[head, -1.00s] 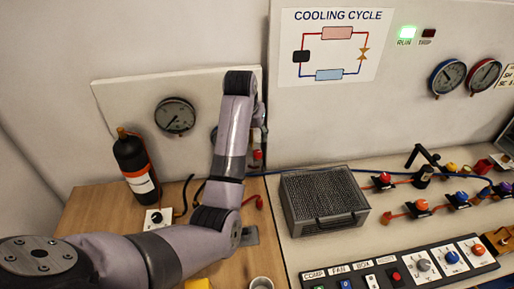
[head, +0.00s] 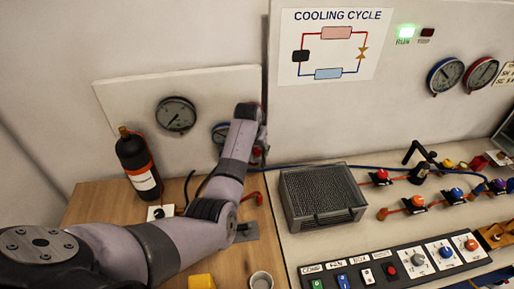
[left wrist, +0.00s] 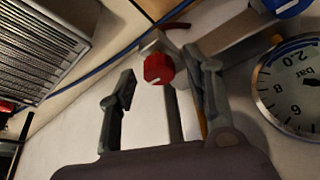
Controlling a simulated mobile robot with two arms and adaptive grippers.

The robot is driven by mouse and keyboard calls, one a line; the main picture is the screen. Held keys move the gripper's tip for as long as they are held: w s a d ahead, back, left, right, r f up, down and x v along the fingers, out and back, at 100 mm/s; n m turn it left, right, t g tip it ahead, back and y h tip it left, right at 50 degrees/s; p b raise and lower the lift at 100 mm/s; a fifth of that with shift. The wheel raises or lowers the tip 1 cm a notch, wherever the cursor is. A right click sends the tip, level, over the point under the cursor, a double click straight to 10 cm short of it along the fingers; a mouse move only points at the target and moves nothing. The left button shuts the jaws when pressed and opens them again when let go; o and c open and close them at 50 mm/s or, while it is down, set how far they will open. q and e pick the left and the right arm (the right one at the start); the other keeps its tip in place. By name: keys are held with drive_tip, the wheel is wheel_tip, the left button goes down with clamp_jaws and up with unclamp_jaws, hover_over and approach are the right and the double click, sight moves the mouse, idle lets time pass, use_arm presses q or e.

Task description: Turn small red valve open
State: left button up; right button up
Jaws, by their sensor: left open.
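The small red valve knob (left wrist: 158,68) shows in the left wrist view, on a pale block near the panel. In the head view a bit of red (head: 257,152) shows beside my left arm. My left gripper (left wrist: 166,78) is open and empty. Its two fingers stand on either side of the knob in the left wrist view, with gaps; I cannot tell how far the knob lies beyond the tips. In the head view my forearm and wrist hide most of the gripper. My right gripper is not in view.
A pressure gauge (left wrist: 290,88) is close to the right finger. A grilled metal box (head: 320,196) stands right of the arm, with a blue hose (head: 300,166) behind it. A black bottle (head: 138,163) stands left. More valves (head: 382,177) and a switch panel (head: 395,272) lie right.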

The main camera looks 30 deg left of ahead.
use_arm(q)
clamp_jaws()
idle(0.5)
